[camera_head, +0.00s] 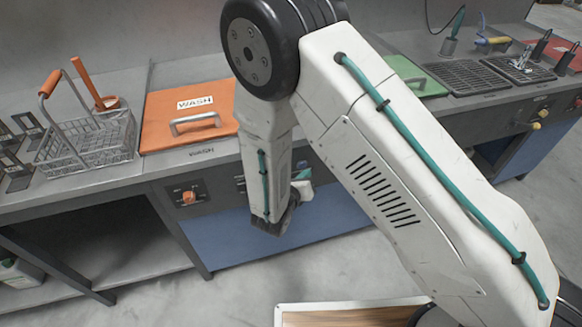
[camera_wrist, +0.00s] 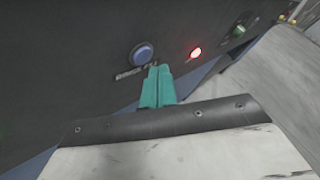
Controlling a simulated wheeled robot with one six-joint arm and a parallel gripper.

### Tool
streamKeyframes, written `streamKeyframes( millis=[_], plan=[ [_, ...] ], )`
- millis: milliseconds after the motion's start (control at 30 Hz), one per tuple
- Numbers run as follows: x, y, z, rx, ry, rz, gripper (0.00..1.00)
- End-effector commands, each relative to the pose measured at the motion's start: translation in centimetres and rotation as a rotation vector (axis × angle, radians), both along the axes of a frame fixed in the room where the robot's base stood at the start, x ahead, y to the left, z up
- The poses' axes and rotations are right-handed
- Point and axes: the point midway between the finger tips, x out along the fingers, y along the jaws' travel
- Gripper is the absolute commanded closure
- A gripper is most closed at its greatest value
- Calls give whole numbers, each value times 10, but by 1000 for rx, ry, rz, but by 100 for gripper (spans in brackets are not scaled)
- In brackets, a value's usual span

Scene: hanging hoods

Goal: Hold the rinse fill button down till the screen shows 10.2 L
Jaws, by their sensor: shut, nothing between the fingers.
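The round blue button (camera_wrist: 142,54) sits on the dark panel in the wrist view. A blurred label (camera_wrist: 137,72) beneath it seems to read rinse fill. My gripper (camera_wrist: 158,72) is shut and empty, its teal fingertips together. In the picture the tips are just below and right of the button, and the button's face is not covered. I cannot tell how far the tips are from the panel. No screen reading can be seen in either view.
A lit red lamp (camera_wrist: 195,52) and a green knob (camera_wrist: 239,30) are right of the button. In the head view, an orange wash lid (camera_head: 165,108), a wire basket (camera_head: 85,140) and a green lid (camera_head: 413,78) are on the counter. The floor in front is mostly clear.

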Motion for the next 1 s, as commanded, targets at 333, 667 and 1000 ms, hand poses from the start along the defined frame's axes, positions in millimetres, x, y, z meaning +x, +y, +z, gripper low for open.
streamKeyframes(
  millis=[333,667,1000],
  plan=[
    [11,2,0,1,0,-2,100],
    [12,2,0,0,0,0,100],
    [15,3,0,0,0,0,100]
  ],
)
